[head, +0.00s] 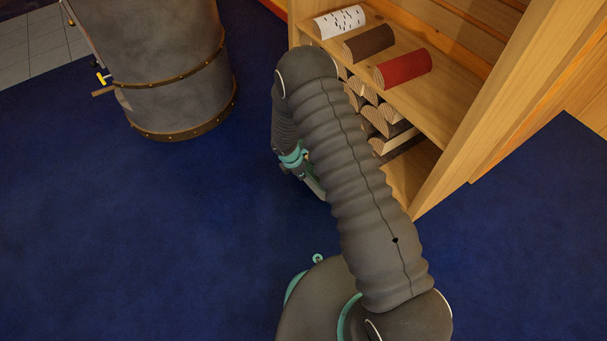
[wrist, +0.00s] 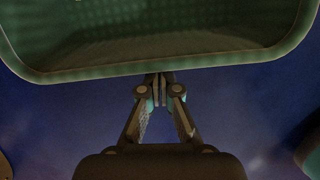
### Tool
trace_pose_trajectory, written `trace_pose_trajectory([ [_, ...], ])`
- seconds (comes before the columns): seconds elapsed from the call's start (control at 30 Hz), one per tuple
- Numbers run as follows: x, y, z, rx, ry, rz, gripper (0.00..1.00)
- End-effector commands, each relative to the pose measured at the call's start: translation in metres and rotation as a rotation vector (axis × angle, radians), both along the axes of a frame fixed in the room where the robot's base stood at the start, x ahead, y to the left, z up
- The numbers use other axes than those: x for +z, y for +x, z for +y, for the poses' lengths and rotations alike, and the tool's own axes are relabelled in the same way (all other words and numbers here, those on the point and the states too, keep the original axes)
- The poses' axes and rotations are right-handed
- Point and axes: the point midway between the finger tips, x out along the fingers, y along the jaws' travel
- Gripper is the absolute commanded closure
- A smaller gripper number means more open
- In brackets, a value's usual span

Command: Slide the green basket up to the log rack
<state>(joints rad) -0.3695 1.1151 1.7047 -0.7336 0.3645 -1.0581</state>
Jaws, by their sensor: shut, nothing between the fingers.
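The green basket (wrist: 170,70) fills the top of the wrist view, its near rim running across the picture and its hollow inside showing. My gripper (wrist: 160,88) is shut and empty, with its fingertips at the near rim's outer side. I cannot tell whether they touch it. In the head view the basket and my fingertips are hidden behind my arm. The log rack (head: 475,140) is a pale wooden shelf unit at the upper right of the head view. The gap between basket and rack does not show.
White (head: 339,21), brown (head: 369,43) and red (head: 403,68) half-logs lie on the rack's shelf, with several stacked logs (head: 372,112) below. A grey drum with riveted bands (head: 170,75) stands at upper left. The blue floor (head: 130,240) is clear at left.

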Motion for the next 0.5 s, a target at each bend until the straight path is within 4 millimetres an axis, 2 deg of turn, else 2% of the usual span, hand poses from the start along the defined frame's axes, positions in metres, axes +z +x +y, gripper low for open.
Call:
trace_pose_trajectory([
  [0.27, 0.0, 0.0, -0.001, -0.004, 0.0, 0.0, 1.0],
  [0.5, -0.001, -0.009, 0.018, -0.008, 0.0, 0.0, 1.0],
])
